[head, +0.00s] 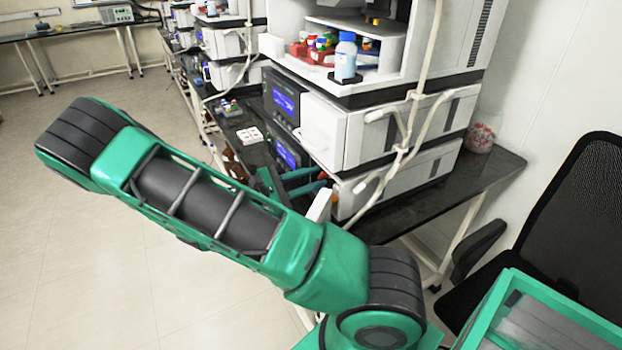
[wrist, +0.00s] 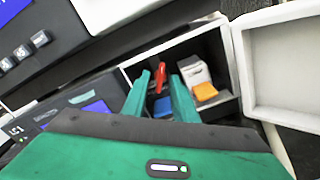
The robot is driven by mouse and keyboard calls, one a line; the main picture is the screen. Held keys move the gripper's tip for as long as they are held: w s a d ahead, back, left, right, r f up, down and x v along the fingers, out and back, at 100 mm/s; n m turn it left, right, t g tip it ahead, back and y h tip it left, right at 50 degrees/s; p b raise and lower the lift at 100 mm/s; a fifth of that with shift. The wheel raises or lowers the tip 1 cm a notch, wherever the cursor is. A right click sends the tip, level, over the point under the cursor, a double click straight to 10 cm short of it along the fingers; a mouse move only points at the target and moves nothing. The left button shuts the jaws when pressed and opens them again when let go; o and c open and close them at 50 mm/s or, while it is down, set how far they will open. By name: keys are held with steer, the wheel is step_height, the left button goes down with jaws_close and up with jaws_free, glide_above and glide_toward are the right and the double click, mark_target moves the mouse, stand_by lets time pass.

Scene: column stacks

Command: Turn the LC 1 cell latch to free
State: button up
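The LC 1 unit (wrist: 20,130) shows at the left of the wrist view, with its label and small lit screen. To its right is an open compartment (wrist: 225,108) with a white door (wrist: 285,65) swung out to the right. A small red lever (wrist: 161,72), which looks like the cell latch, stands upright inside. My gripper (wrist: 160,80) points into the compartment with its two green fingers apart, one on each side of the lever in the picture. I cannot tell whether either touches it. In the head view my gripper (head: 322,178) is at the low front of the stack, partly hidden.
In the compartment, a white block (wrist: 193,72), an orange piece (wrist: 205,92) and a blue piece (wrist: 163,107) are close to the fingers. In the head view, bottles (head: 346,58) stand higher up the stack. A black chair (head: 560,210) stands at right. The floor at left is clear.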

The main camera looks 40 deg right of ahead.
jaws_close()
steer(key=shift+m, duration=0.3)
steer(key=m, duration=1)
steer(key=shift+f+m, duration=0.1)
steer(key=shift+m, duration=0.3)
stand_by(0.4)
jaws_free()
